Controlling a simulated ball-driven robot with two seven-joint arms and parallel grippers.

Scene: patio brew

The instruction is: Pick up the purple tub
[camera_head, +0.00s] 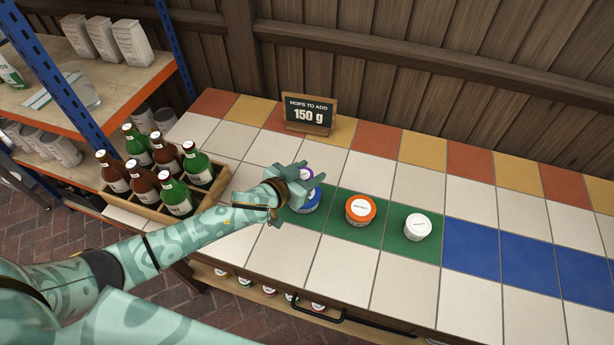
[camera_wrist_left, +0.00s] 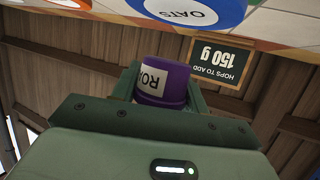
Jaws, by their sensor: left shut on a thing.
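The purple tub (camera_wrist_left: 172,84) has a white label with partly hidden lettering. It sits between the jaws of my left gripper (camera_wrist_left: 160,100) in the left wrist view, and the gripper is shut on it. In the head view only a bit of the purple tub (camera_head: 306,173) shows past my left gripper (camera_head: 298,182), above the tiled counter beside the blue tub. Whether the purple tub touches the counter is hard to tell. My right gripper is not in view.
A blue tub (camera_head: 305,198) labelled OATS, an orange tub (camera_head: 361,209) and a white tub (camera_head: 418,226) stand on green tiles. A crate (camera_head: 150,211) of bottles stands left. A sign (camera_head: 308,113) reading 150 g stands behind. Blue and white tiles at right are clear.

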